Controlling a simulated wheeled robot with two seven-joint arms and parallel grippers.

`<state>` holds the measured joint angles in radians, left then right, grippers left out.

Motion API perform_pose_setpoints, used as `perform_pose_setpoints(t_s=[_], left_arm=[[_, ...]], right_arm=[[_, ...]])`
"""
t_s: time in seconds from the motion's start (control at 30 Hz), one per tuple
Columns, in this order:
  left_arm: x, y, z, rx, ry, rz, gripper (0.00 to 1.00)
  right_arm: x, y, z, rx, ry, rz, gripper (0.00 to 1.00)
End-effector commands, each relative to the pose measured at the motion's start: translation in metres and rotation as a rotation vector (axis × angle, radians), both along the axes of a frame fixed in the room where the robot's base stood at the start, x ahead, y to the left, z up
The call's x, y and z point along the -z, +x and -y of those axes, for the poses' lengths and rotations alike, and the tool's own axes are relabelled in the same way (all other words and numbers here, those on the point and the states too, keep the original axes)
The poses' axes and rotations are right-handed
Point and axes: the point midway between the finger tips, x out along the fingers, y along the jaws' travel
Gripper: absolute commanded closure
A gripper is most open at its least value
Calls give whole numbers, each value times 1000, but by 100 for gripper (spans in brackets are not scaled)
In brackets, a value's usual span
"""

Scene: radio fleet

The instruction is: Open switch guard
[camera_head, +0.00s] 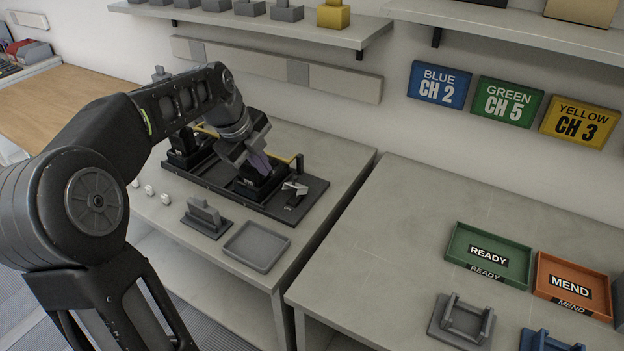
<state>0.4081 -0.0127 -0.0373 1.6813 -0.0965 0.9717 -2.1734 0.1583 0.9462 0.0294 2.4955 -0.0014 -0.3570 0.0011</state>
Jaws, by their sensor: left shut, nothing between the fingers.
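My left arm comes in from the left and reaches over a long dark panel (230,193) on the left bench. My left gripper (258,166) points down at the panel's right half, shut and empty, over a black block there. I cannot tell whether it touches that block. Just right of it, a small dark unit with a light grey tilted piece (296,187) sits at the panel's right end. This may be the switch with its guard, but it is too small to tell whether the guard is open. My right gripper is out of view.
In front of the panel are a grey stand (205,216), an empty grey tray (256,246) and small white pieces (149,190). The right bench holds a green READY tray (489,256), an orange MEND tray (574,286) and a grey cradle (461,321). A shelf (270,27) hangs above.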

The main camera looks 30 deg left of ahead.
Motion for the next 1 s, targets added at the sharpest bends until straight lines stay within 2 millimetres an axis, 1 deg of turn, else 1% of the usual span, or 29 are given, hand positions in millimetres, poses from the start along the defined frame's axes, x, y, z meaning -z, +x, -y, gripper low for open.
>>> perform_pose_setpoints(t_s=[0.27, 0.47, 0.67, 0.93, 1.0], left_arm=[[2, 1, 0, 1, 1, -3, 100], [15, 6, 1, 0, 0, -6, 100], [44, 18, 3, 1, -2, -9, 100], [94, 40, 5, 1, -1, -7, 100], [89, 54, 6, 4, 0, -4, 100]], right_arm=[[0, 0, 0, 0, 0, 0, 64], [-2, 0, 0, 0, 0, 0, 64], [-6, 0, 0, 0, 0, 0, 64], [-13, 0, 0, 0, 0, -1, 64], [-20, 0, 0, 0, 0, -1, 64]])
